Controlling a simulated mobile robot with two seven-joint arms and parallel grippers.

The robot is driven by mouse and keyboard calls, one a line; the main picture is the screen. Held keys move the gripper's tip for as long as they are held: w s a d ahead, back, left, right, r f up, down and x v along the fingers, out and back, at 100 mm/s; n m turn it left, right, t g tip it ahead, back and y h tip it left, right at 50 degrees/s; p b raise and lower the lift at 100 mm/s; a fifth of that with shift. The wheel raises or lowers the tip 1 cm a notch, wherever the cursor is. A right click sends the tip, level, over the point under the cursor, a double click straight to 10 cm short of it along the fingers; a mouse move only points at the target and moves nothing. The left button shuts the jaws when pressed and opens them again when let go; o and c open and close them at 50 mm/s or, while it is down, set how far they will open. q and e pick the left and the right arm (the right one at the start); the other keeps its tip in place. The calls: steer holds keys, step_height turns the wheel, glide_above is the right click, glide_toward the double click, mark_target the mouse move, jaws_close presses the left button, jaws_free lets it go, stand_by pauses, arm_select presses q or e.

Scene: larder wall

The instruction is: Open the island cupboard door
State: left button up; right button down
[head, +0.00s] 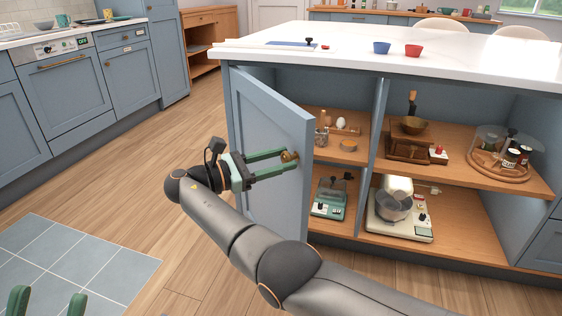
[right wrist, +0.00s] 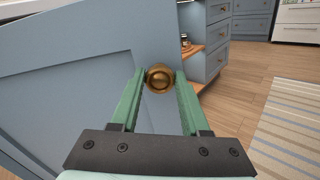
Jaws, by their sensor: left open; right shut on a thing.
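The island cupboard door (head: 267,150) is blue and stands swung out from the island, with the cupboard open beside it. It also fills the left of the right wrist view (right wrist: 75,85). Its round brass knob (head: 289,157) is between the green fingers of my right gripper (head: 280,160), which is shut on it. The knob shows between the fingertips in the right wrist view (right wrist: 160,78). My left gripper (head: 48,301) is at the bottom left of the head view, open and empty, away from the door.
Wooden floor (head: 150,185) left of the door is clear.

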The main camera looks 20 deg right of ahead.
stand_by(0.3)
steer(key=shift+c, duration=1.9)
jaws_free()
